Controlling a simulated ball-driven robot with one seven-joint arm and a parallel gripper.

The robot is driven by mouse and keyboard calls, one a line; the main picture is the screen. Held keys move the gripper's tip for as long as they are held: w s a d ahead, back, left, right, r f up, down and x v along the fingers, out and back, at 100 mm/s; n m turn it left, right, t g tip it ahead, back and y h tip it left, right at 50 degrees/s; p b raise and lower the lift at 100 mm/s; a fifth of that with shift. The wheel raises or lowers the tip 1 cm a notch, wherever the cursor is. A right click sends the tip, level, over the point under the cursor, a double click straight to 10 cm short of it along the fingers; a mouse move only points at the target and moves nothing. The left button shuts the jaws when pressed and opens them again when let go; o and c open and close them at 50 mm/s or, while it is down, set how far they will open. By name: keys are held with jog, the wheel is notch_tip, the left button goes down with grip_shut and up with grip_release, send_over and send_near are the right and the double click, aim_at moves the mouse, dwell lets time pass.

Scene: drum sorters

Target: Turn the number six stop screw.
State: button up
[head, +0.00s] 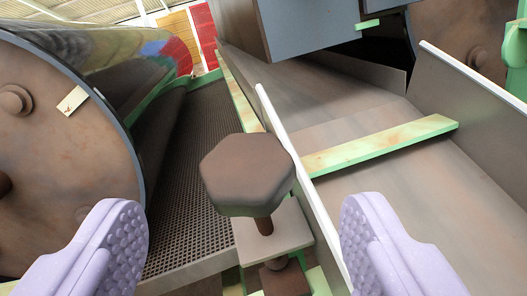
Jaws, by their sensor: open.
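A brown hexagonal screw head (247,172) stands on a short threaded shank in the middle of the head view. The shank goes into a pale metal bracket (272,228) below it. No number shows on the screw, so I cannot tell which one it is. My gripper (242,247) is open, with one lilac studded finger at the lower left and one at the lower right. The screw head lies between and beyond the fingertips, and neither finger appears to touch it.
A large rusty drum (60,150) with a bolted end fills the left side. A perforated metal walkway (195,190) runs beside it. On the right is a metal chute (420,190) with a white-edged side wall (296,165) and a green crossbar (385,145). A grey box (310,25) overhangs the top.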

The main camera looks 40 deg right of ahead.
aim_at(247, 167)
jog(key=n, duration=0.1)
jog(key=n+t+y, duration=0.1)
jog(key=shift+s+d+f+n, duration=0.15)
jog(key=shift+d+f+n, duration=0.05)
jog(key=shift+n, duration=0.1)
jog(key=shift+w+d+f+n+y, duration=0.2)
jog(key=shift+n+y, duration=0.1)
jog(key=shift+n, duration=0.1)
jog(key=b+x, duration=0.1)
jog(key=x, duration=0.6)
jog(key=shift+r, duration=0.1)
jog(key=c, duration=0.9)
